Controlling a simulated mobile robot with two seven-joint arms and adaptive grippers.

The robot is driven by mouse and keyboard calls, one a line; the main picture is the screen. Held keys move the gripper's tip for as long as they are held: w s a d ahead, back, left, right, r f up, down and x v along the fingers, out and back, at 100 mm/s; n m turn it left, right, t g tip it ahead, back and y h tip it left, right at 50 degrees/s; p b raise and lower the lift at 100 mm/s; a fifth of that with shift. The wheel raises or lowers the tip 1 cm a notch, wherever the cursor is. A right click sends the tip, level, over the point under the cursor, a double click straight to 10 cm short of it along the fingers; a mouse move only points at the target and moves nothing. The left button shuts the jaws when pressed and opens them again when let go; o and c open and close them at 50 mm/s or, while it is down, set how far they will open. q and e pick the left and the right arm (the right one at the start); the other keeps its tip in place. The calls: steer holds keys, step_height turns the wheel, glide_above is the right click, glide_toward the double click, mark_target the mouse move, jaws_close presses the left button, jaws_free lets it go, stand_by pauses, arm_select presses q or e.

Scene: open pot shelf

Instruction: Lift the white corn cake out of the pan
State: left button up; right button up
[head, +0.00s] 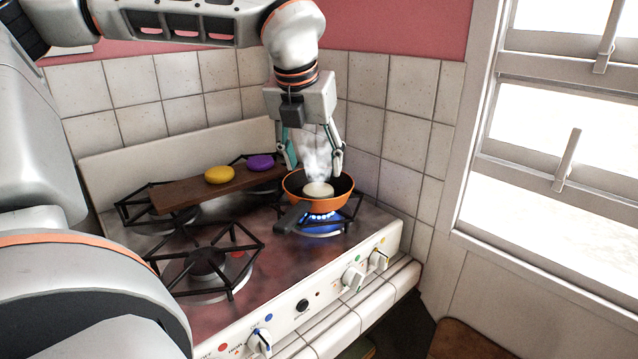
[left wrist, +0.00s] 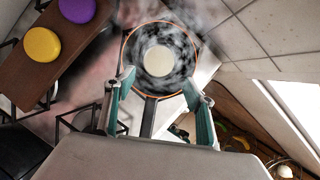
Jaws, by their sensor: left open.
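Smoke or steam rises from the pan. In the left wrist view the cake (left wrist: 159,61) shows as a pale disc near the middle of the dark pan (left wrist: 186,84). My left gripper (head: 313,170) points down above the pan, its fingers spread and empty, one to each side of the cake. In the left wrist view the open fingers (left wrist: 160,84) flank the pan's near side. My right gripper is not in view.
A brown board (head: 182,195) to the left across the burners holds a yellow cake (head: 219,174) and a purple cake (head: 261,162). The dark pan handle (head: 292,217) points toward the front. A tiled wall (head: 398,110) stands close behind and right of the pan.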

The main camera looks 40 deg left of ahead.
mark_target(317, 190)
arm_select(q)
steer(key=shift+x, duration=1.2)
steer(key=shift+a+x, duration=0.2)
steer(key=shift+x, duration=2.5)
steer(key=shift+s, duration=0.1)
steer(key=c, duration=0.9)
